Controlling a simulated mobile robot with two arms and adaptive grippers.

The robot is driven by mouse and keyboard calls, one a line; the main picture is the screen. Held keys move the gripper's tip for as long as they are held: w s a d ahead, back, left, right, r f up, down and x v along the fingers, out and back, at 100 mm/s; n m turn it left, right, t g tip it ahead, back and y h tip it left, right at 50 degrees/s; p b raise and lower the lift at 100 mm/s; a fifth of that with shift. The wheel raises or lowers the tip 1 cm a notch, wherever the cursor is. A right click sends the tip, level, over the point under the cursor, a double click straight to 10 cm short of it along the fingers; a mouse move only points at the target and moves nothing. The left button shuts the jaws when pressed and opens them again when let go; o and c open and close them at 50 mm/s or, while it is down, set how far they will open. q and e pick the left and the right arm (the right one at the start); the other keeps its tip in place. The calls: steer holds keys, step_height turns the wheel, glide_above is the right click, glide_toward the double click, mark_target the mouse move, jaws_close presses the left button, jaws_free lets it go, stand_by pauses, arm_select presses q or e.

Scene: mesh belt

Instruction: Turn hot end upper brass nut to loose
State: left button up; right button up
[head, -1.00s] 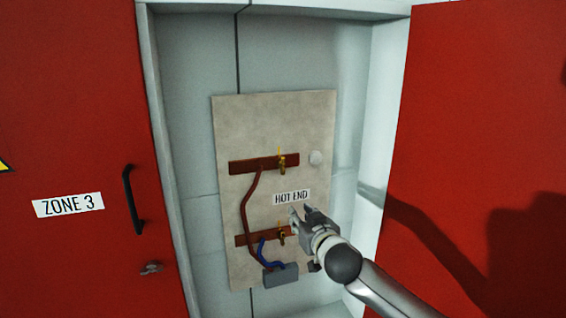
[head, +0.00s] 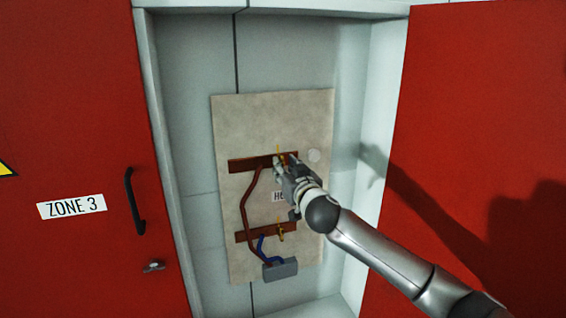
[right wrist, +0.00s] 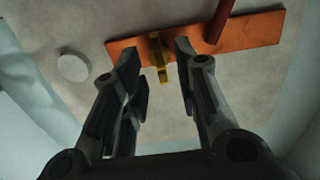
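The upper brass nut (right wrist: 158,58) sits on the upper copper bar (right wrist: 247,30) of the panel. In the right wrist view it lies between and just beyond my right gripper's (right wrist: 156,52) two fingertips, which are apart. In the head view, my right gripper (head: 283,164) covers most of that nut; a thin yellow part shows above the upper bar (head: 245,165). I cannot tell whether a finger touches the nut. The lower brass nut (head: 281,230) is on the lower bar (head: 255,235). The HOT END label (head: 277,197) is partly hidden. My left gripper is not in view.
The beige panel (head: 235,120) stands inside an open grey cabinet. A white round knob (head: 314,156) is right of the upper bar and shows in the right wrist view (right wrist: 73,68). A brown cable, a blue cable and a grey box (head: 281,269) are below. Red doors (head: 70,120) flank it.

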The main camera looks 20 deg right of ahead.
steer(key=shift+w, duration=1.05)
jaws_close()
